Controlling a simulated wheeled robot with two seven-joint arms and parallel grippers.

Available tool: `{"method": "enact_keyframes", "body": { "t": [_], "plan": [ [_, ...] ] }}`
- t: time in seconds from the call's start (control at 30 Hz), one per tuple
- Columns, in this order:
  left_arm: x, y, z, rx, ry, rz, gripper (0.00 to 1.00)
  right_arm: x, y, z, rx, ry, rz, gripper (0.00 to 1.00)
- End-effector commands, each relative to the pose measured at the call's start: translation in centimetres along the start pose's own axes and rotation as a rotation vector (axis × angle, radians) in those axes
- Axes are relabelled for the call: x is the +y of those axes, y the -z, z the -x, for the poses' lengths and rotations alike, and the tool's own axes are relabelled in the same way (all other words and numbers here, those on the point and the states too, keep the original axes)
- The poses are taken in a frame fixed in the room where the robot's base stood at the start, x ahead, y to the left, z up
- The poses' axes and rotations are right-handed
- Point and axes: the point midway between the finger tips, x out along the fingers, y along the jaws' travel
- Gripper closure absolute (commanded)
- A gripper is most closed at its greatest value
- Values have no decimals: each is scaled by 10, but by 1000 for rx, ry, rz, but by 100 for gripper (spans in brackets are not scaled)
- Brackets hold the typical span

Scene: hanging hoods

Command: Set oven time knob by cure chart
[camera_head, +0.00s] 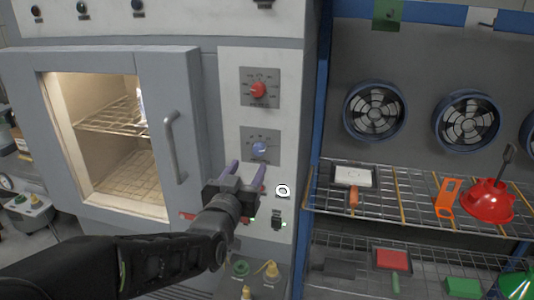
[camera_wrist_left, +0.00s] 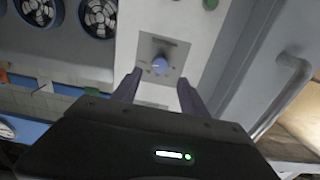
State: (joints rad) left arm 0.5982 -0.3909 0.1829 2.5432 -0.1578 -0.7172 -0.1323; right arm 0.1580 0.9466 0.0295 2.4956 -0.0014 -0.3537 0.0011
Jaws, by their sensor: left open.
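The oven (camera_head: 110,55) has a control strip to the right of its door. A red knob (camera_head: 258,90) sits on the upper grey dial plate. A blue knob (camera_head: 260,148) sits on the lower plate and also shows in the left wrist view (camera_wrist_left: 160,66). The dial markings are too small to read. My left gripper (camera_head: 247,170) is open and empty, just below the blue knob. In the left wrist view the knob lies ahead, between and beyond the fingertips, apart from them. I cannot make out a cure chart. My right gripper is not in view.
The oven door (camera_head: 185,80) has a vertical handle (camera_head: 175,148) left of the strip. Wire shelves (camera_head: 390,205) at right hold a red funnel (camera_head: 488,200), an orange tool (camera_head: 447,197) and trays. Fans (camera_head: 375,110) hang behind. Small buttons and a switch (camera_head: 277,222) sit below the gripper.

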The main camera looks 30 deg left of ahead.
Motion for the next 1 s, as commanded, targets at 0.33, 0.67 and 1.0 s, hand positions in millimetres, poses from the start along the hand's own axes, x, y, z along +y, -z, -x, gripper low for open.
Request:
{"method": "enact_keyframes", "body": {
  "t": [0.33, 0.67, 1.0],
  "plan": [
    [0, 0, -14, -4, 0, 3, 49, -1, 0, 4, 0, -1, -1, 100],
    [0, 0, -60, -5, -1, 4, 49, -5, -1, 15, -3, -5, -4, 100],
    [0, -1, -78, -2, 1, 3, 49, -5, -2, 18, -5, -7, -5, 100]
  ]
}}
